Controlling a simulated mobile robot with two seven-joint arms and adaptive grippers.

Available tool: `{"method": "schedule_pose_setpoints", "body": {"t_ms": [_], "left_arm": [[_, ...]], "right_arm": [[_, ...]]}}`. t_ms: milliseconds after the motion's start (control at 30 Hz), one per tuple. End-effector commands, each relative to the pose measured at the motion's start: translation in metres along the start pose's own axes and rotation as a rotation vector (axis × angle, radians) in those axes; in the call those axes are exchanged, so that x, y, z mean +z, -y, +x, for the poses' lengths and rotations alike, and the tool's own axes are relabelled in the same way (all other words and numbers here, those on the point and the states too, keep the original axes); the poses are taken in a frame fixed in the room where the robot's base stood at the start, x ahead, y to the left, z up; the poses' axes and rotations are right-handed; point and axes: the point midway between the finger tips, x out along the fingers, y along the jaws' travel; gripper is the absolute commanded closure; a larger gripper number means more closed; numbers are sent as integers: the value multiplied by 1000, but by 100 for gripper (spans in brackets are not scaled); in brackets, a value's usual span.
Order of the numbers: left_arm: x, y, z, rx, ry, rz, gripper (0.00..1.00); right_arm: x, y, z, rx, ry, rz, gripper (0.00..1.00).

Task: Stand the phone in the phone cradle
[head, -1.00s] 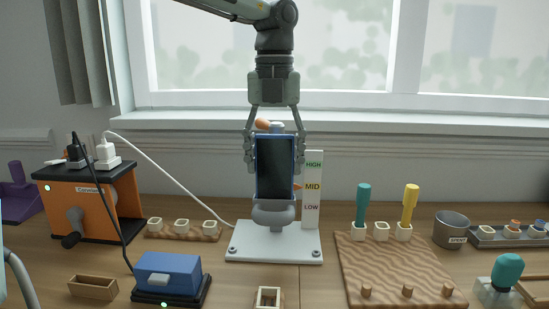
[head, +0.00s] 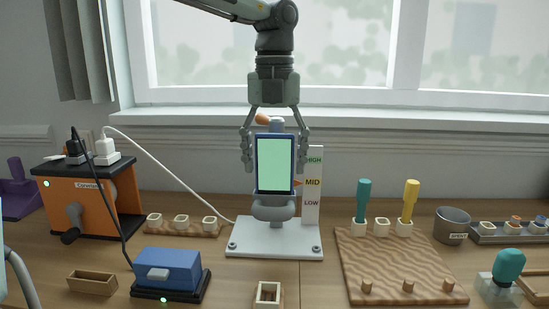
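The phone (head: 275,165) stands upright in the phone cradle (head: 274,207), its lower edge in the grey holder. Its blue-rimmed screen glows pale green. The cradle rises from a white base plate (head: 274,240) beside a strip marked HIGH, MID and LOW (head: 312,184). My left gripper (head: 275,160) reaches down from above. Its fingers are open on either side of the phone, with a small gap at each edge. The parts behind the phone are hidden. My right gripper is not in view.
An orange crank box (head: 97,200) and a blue box (head: 168,272) stand left. A wooden board (head: 385,265) with teal and yellow handled tools stands right, near a grey cup (head: 452,225). A white cable (head: 170,180) runs towards the cradle base.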

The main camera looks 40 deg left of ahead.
Motion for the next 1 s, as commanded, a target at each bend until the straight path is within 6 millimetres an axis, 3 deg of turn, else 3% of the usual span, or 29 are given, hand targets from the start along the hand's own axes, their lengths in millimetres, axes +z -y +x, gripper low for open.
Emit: {"method": "schedule_pose_setpoints", "body": {"t_ms": [100, 467, 567, 1000], "left_arm": [[0, 0, 0, 0, 0, 0, 16], [1, 0, -5, -1, 2, 0, 16], [1, 1, -17, -3, 3, 0, 16], [1, 0, -103, -2, 2, -1, 16]], "right_arm": [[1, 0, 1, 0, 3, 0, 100], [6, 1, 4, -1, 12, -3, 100], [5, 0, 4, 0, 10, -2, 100], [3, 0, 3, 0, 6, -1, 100]]}}
